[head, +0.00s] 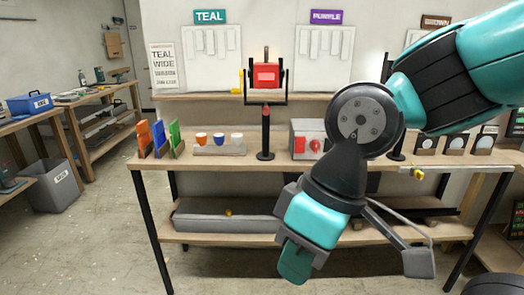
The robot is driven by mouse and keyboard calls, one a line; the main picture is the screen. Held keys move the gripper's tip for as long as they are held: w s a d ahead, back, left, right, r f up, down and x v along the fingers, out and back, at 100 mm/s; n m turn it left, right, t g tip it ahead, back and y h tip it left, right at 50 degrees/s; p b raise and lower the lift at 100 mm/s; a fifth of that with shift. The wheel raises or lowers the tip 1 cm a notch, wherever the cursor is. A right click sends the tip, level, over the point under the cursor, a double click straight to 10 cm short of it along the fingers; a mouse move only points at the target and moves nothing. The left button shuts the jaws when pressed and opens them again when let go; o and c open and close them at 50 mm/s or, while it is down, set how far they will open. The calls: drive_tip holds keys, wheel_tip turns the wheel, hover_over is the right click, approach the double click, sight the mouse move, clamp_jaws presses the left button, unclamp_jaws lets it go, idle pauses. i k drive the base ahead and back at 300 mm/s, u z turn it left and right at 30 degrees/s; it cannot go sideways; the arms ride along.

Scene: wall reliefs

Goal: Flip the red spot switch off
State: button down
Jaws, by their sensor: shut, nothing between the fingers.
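The red spot (266,76) is a red lamp head in a black yoke. No small switch on the lamp can be made out at this size. My gripper (418,262) appears as a grey piece on thin bars, low and right of centre, in front of the lower shelf. It is shut and empty, well apart from the lamp. My teal and black arm reaches in from the upper right and hides part of the bench.
A grey box (309,132) with red controls stands right of the lamp. Cups on a grey block (219,149) and coloured panels (160,137) stand to the left. The workbench (205,162) has a lower shelf. Open floor (100,240) lies left.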

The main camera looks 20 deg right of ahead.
sight(300, 142)
drive_tip(key=z, duration=0.05)
drive_tip(key=i, duration=0.95)
drive_tip(key=z, duration=0.75)
